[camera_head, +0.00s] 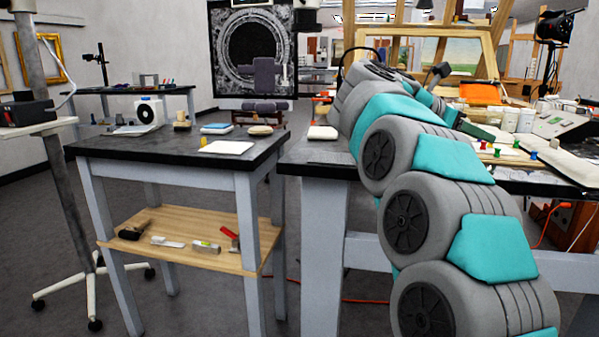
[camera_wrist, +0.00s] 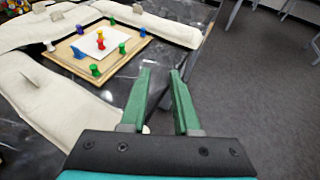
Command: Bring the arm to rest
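My gripper (camera_wrist: 160,72) is open in the wrist view, with its two green fingers apart and nothing between them. Below the fingers are the dark table's edge and the grey floor. A wooden board (camera_wrist: 66,63) with a white sheet and several coloured pegs lies to the left of the fingers, apart from them. In the head view my grey and teal arm rises from the lower right and bends over the right-hand table (camera_head: 318,169). The arm's far end is partly hidden there, and the fingertips are hard to make out.
Pale padded cushions (camera_wrist: 65,116) surround the board. A side table (camera_head: 88,147) with small items and a lower shelf (camera_head: 180,228) stands left of the arm. A wheeled stand (camera_head: 60,180) is at far left. Open floor (camera_wrist: 262,100) lies beyond the table edge.

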